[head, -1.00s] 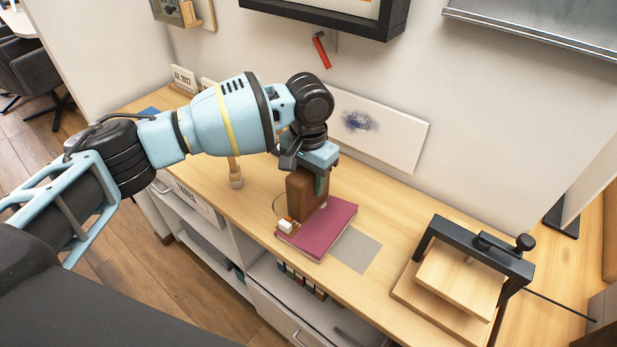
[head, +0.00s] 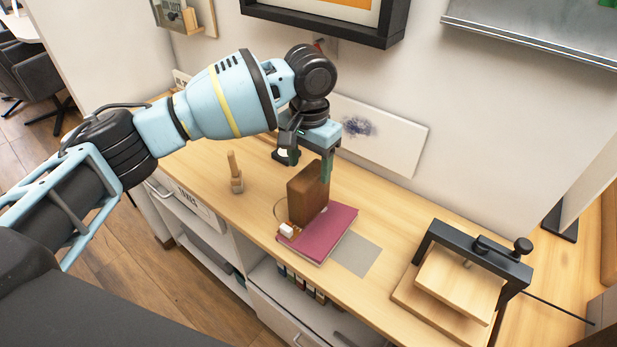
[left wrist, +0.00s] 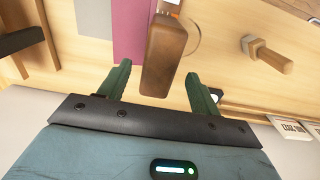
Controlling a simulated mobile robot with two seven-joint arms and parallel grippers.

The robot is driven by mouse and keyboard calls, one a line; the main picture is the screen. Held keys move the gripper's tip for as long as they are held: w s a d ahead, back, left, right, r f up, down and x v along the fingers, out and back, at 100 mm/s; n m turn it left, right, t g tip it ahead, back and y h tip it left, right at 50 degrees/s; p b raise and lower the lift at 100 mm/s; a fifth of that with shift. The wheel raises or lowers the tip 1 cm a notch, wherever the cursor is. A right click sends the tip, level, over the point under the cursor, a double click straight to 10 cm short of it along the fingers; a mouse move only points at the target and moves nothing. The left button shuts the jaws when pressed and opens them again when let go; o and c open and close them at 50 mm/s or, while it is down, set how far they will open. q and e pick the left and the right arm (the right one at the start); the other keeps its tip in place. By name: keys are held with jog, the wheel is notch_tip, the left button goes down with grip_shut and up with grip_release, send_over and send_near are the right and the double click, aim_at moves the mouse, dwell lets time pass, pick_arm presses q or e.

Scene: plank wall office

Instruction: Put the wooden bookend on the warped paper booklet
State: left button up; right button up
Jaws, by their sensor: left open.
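The brown wooden bookend (head: 306,194) stands upright at the left part of the maroon booklet (head: 325,232). Its base overlaps the booklet in the head view, but I cannot tell how much of it rests on the cover. My left gripper (head: 308,164) is open just above the bookend, with one finger by its right upper edge. In the left wrist view the bookend (left wrist: 163,55) lies between the spread fingers (left wrist: 158,76), with clear gaps on both sides. The booklet shows as a pink strip (left wrist: 130,30) beside it. My right gripper is out of view.
A small white object (head: 287,230) is at the booklet's front left. A grey sheet (head: 356,253) lies to its right. A wooden stand (head: 236,184) is to the left, a black-framed press (head: 460,270) to the right. A white panel (head: 378,135) leans on the wall behind.

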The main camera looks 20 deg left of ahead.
pick_arm(q)
notch_tip(320, 180, up, 6)
jog(key=shift+f, duration=0.1)
dwell(0.6)
